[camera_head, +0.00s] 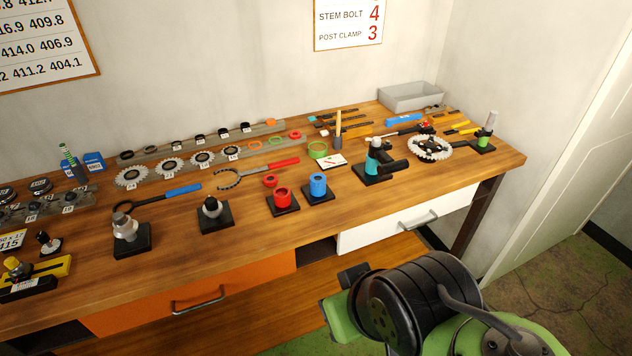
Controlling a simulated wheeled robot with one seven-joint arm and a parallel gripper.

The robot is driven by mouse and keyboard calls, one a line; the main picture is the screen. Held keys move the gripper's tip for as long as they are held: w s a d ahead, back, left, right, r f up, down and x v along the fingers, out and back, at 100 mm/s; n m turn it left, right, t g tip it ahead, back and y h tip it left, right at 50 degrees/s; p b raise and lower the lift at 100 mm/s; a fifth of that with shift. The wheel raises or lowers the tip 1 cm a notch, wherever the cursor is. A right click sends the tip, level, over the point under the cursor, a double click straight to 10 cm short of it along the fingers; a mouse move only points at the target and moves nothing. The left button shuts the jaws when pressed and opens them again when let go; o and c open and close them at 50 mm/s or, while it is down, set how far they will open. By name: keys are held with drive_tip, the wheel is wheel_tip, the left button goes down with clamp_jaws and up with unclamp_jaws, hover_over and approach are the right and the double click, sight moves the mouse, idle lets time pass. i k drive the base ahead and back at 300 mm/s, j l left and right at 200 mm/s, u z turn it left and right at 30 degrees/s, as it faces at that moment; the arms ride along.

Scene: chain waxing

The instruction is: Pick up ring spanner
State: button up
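A tool with a blue handle (183,190) and a dark shaft ending in a black ring lies on the left half of the wooden workbench (240,222); it looks like the ring spanner. Its ring end is at the left, close behind a silver part on a black stand, and its handle points right. My gripper (345,297) is at the lower middle, in front of the bench and well to the right of the tool, apart from it. My black and green wrist hides most of it, so its opening and any contents cannot be told.
A silver part on a stand (127,230), a dark part on a stand (212,211), and red (283,197) and blue (318,186) cylinders line the bench front. A red-handled chain tool (268,167) and sprockets (170,168) lie behind. A white drawer (375,228) is closed.

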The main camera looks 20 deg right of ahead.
sight(194, 187)
drive_tip(key=i+j+u, duration=0.15)
drive_tip(key=u, duration=0.3)
drive_tip(key=i+u, duration=0.4)
drive_tip(key=i+j+u, duration=0.1)
drive_tip(key=u, duration=0.35)
drive_tip(key=i+l+u, duration=0.1)
drive_tip(key=i+u, duration=0.3)
drive_tip(key=k, duration=0.1)
